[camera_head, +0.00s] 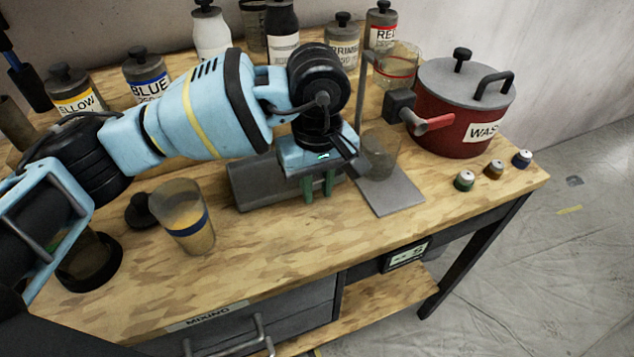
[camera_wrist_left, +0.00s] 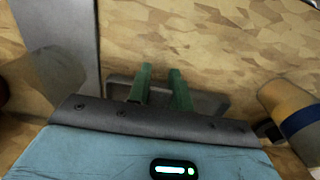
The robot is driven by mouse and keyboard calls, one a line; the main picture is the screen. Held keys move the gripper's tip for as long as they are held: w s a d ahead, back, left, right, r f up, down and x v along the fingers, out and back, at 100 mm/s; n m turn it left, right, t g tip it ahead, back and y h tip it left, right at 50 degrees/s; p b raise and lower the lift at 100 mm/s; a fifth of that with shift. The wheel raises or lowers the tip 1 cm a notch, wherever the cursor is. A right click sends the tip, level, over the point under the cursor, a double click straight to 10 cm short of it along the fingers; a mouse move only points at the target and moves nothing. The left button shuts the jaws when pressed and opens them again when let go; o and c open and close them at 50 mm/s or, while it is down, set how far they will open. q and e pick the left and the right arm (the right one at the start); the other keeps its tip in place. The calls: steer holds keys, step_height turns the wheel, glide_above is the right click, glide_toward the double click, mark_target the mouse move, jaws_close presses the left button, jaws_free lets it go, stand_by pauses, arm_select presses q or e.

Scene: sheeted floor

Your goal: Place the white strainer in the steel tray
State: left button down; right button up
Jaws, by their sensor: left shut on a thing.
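My left gripper (camera_head: 319,187) reaches down over the middle of the bench, at the right part of a grey steel tray (camera_head: 250,182). Its two green fingers point down and have a small gap between them. They also show in the left wrist view (camera_wrist_left: 163,88), in front of a grey edge (camera_wrist_left: 212,103) that looks like the tray's. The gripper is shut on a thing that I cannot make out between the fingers. I cannot pick out a white strainer; the arm and gripper hide part of the tray. My right gripper is out of view.
A grey stand plate (camera_head: 390,196) with a clear cup (camera_head: 380,150) is just right of the gripper. A blue-banded cup (camera_head: 183,218) stands left of the tray. A red waste pot (camera_head: 460,122) and several bottles line the back.

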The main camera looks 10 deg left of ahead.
arm_select(q)
steer(key=c, duration=1.3)
jaws_free()
steer(key=shift+f, duration=0.1)
steer(key=shift+o, duration=0.2)
step_height(320, 180, up, 12)
